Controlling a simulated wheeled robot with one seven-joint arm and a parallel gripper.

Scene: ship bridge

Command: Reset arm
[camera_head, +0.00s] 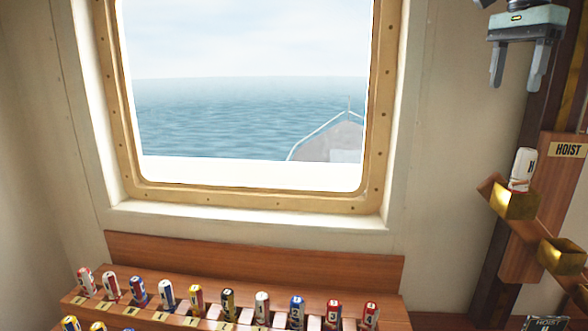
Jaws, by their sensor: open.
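My gripper (519,70) hangs at the top right of the head view, with its two fingers pointing down and apart. Nothing is between the fingers. It is in the air above a white rolled item (523,167) that stands tilted in a brass holder (514,203). The gripper and this item are apart. Most of my arm is outside the picture.
A wooden rack (250,262) with several coloured rolls in rows stands below the window (250,110). A wooden board with a HOIST label (568,149) is at the right, with a second brass holder (562,256). The space before the window is clear.

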